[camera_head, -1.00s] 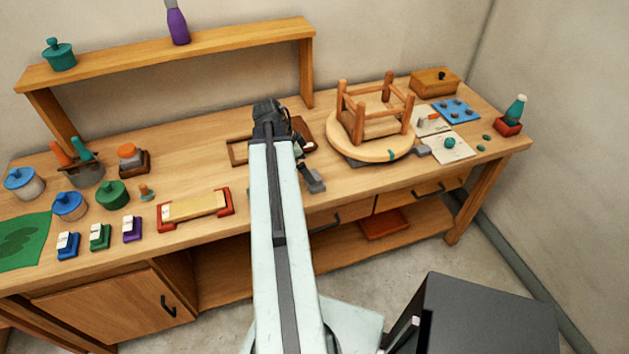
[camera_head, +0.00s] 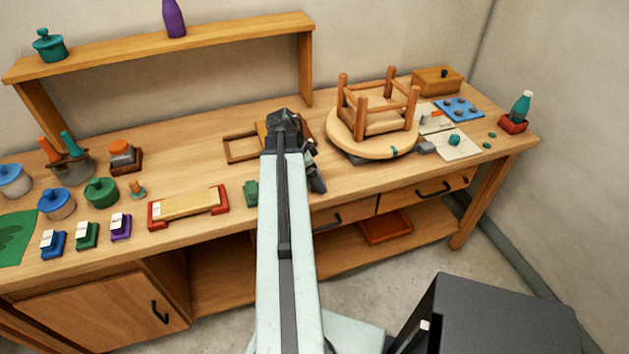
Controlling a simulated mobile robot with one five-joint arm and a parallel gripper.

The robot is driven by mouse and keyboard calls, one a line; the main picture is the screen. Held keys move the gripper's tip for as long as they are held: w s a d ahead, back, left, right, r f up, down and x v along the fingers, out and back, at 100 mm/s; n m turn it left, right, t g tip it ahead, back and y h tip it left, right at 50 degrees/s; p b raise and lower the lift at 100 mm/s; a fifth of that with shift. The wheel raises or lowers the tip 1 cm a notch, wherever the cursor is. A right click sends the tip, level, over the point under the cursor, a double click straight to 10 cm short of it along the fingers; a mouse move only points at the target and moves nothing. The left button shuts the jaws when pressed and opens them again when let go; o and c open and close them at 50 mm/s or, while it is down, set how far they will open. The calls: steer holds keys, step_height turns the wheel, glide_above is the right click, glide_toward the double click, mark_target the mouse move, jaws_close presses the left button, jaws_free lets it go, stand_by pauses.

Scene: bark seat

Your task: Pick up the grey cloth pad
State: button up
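My gripper (camera_head: 317,183) is at the end of my pale arm, low over the bench near its front edge, right of the arm. It looks dark and narrow from here, and I cannot tell whether its fingers are open or shut. I cannot make out the grey cloth pad for certain; the spot at the gripper tip is covered by the gripper. A small grey piece (camera_head: 427,147) shows at the right of the upturned stool (camera_head: 378,143), but I cannot tell what it is.
The stool stands legs up on the bench (camera_head: 225,172), right of my gripper. A wooden frame (camera_head: 241,149) lies behind my arm. A green block (camera_head: 251,193) and a red-ended holder (camera_head: 188,205) are to its left.

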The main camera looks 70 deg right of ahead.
steer(key=shift+r, duration=0.1)
steer(key=c, duration=1.5)
steer(key=shift+o, duration=0.2)
step_height(320, 180, up, 10)
steer(key=p, duration=1)
steer(key=shift+r, duration=0.1)
steer(key=o, duration=0.7)
steer(key=c, duration=0.5)
